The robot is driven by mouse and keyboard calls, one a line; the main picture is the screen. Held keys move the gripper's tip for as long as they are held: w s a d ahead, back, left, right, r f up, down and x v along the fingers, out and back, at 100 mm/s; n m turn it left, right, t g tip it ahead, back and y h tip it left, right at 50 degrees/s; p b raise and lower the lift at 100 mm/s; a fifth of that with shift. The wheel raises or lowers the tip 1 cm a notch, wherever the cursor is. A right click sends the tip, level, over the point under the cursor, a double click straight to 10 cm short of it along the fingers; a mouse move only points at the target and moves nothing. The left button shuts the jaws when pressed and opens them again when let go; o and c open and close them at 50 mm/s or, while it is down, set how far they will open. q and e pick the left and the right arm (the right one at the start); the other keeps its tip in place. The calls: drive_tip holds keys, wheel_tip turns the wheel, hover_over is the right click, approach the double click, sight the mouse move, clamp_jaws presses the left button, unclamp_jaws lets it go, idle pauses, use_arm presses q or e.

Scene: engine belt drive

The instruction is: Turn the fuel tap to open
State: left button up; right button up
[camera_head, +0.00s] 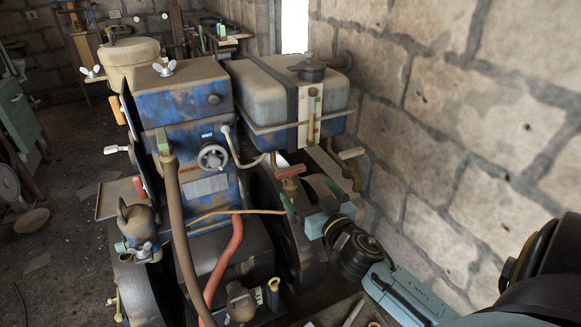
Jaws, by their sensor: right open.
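Below the fuel tank (277,92) on the engine, a small reddish-brown tap with a crosswise handle (290,171) stands upright. Right of it, a pale-handled lever (351,153) sits by a brass pipe under the tank. I cannot tell for sure which of the two is the fuel tap. My right gripper (311,196) comes in from the lower right, open, with green fingertips. Its left fingertip is just below the reddish-brown tap in the picture; contact cannot be told. No object shows between the fingers. My left gripper is not in view.
The blue engine block (186,105) with a small handwheel (212,157) stands left of the tank. A red hose (226,262) and a brown hose (178,215) run down its front. A stone block wall (470,110) is close on the right.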

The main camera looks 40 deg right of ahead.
sight(292, 171)
drive_tip(key=w, duration=0.3)
drive_tip(key=w+d, duration=0.1)
drive_tip(key=w, duration=0.3)
drive_tip(key=w+d+p, duration=0.1)
drive_tip(key=w, duration=0.2)
drive_tip(key=shift+w, duration=0.3)
drive_tip(key=c, duration=1)
